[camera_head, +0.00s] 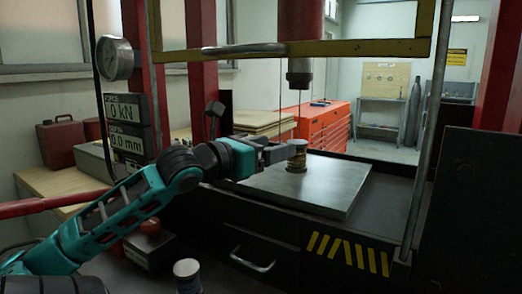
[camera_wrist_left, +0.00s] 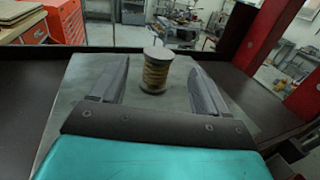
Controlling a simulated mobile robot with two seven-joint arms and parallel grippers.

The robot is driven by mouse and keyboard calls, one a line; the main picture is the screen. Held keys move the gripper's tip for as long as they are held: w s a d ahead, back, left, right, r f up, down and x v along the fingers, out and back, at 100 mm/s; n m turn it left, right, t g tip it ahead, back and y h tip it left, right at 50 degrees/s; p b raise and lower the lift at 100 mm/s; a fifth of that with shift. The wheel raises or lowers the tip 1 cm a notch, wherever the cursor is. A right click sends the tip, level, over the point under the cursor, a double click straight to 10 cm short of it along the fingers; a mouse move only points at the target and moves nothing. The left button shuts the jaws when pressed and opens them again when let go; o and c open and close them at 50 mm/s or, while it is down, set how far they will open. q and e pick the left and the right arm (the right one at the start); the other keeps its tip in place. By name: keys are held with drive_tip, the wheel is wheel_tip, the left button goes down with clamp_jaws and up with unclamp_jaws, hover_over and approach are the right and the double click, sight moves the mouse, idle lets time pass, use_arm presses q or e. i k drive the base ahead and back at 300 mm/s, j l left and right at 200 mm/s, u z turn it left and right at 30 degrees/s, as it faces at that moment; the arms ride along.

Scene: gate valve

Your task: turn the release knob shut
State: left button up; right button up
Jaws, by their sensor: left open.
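My left gripper (camera_head: 280,154) reaches in from the left over the press plate (camera_head: 318,190). It is open, with its fingertips close to a brass-coloured spool-like piece (camera_head: 297,157) with grey ends, upright on the plate. In the left wrist view the piece (camera_wrist_left: 156,72) shows between the two fingers of the gripper (camera_wrist_left: 160,66), with a gap on each side. I cannot make out for certain which part is the release knob. A short cylinder with a pale round top (camera_head: 187,268) stands low at the front, below my left arm. My right gripper is not in view.
The grey press ram (camera_head: 299,73) hangs above the plate. A yellow frame (camera_head: 345,48) crosses in front of it. A gauge (camera_head: 115,58) and a kN/mm display (camera_head: 124,122) are at left. A drawer handle (camera_head: 252,262) is at the front. A red tool cabinet (camera_head: 320,123) stands behind.

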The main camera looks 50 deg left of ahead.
sight(152, 226)
drive_tip(key=k+l, duration=0.25)
drive_tip(key=k, duration=0.2)
drive_tip(key=k+l, duration=0.2)
drive_tip(key=k, duration=0.3)
